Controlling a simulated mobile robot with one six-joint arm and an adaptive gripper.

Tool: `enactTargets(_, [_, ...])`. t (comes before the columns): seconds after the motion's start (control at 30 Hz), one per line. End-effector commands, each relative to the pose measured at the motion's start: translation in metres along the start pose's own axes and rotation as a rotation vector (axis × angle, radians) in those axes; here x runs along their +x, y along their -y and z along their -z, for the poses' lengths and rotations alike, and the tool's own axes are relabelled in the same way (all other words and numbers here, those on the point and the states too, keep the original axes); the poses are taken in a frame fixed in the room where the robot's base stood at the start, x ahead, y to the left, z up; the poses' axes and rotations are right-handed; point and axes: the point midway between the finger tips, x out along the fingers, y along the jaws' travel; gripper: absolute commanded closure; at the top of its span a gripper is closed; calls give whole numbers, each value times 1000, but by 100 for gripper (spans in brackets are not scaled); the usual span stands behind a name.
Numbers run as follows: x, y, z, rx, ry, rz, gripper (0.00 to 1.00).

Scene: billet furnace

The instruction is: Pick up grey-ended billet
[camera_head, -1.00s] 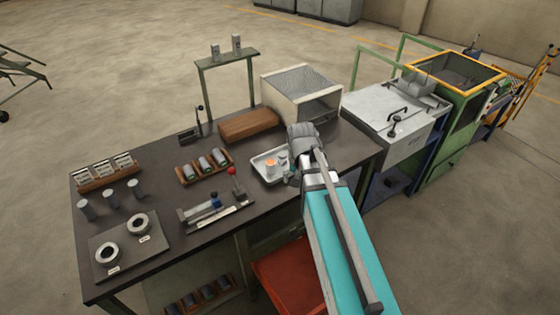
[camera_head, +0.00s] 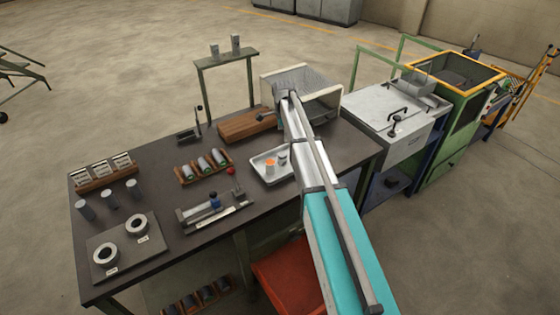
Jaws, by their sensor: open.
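A light tray (camera_head: 264,177) on the dark bench holds two small upright pieces. One has an orange top (camera_head: 270,166); the other, a billet with a greyish top (camera_head: 282,160), stands just right of it beside my arm. Which billet is the grey-ended one is too small to tell for sure. Several grey billets with greenish ends (camera_head: 203,165) lie in a wooden rack left of the tray. My gripper (camera_head: 266,117) is above the back of the bench, near the wooden block, beyond the tray. It is open, apart from the billets, and partly hidden by my wrist.
A wooden block (camera_head: 240,124) and a wire-topped box (camera_head: 330,108) stand at the bench's back. Upright grey cylinders (camera_head: 109,198) and a ring plate (camera_head: 105,268) are at left.

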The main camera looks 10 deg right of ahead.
Motion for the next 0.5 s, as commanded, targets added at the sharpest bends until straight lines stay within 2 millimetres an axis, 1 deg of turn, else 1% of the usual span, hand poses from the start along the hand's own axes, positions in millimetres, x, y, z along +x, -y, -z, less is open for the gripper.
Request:
enactTargets(0.33, [0, 0, -1, 2, 0, 0, 3])
enactTargets(0.5, [5, 0, -1, 1, 0, 0, 3])
